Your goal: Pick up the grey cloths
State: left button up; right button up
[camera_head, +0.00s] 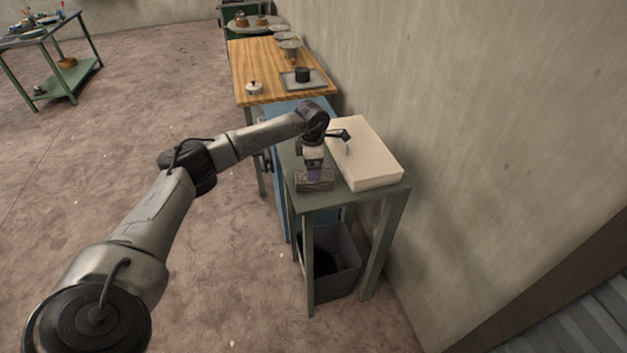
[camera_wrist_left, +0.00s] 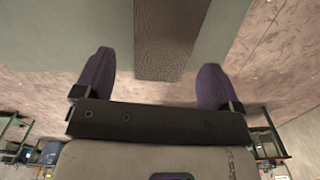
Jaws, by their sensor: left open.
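The grey cloths (camera_head: 314,184) look like a small dark grey-brown folded stack near the front left edge of a small green table (camera_head: 330,200). In the left wrist view the stack (camera_wrist_left: 170,38) is a long textured block at the top, lined up with the gap between my fingers. My left gripper (camera_head: 314,172) points down at the stack in the head view. Its purple fingers are spread wide, one on either side of the gap in the left wrist view (camera_wrist_left: 156,62). I cannot tell whether they touch the cloths. My right gripper is not in view.
A thick cream block (camera_head: 365,155) lies on the same table, right beside my left gripper. A grey bin (camera_head: 335,262) stands below. A wooden table (camera_head: 262,62) with a tray (camera_head: 315,82) and small pots is behind. The wall closes the right side.

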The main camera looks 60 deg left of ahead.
aim_at(327, 182)
pick_arm(q)
jog(key=f, duration=0.4)
jog(key=shift+w+d+f, duration=0.1)
jog(key=shift+d+f, duration=0.15)
jog(key=c, duration=1)
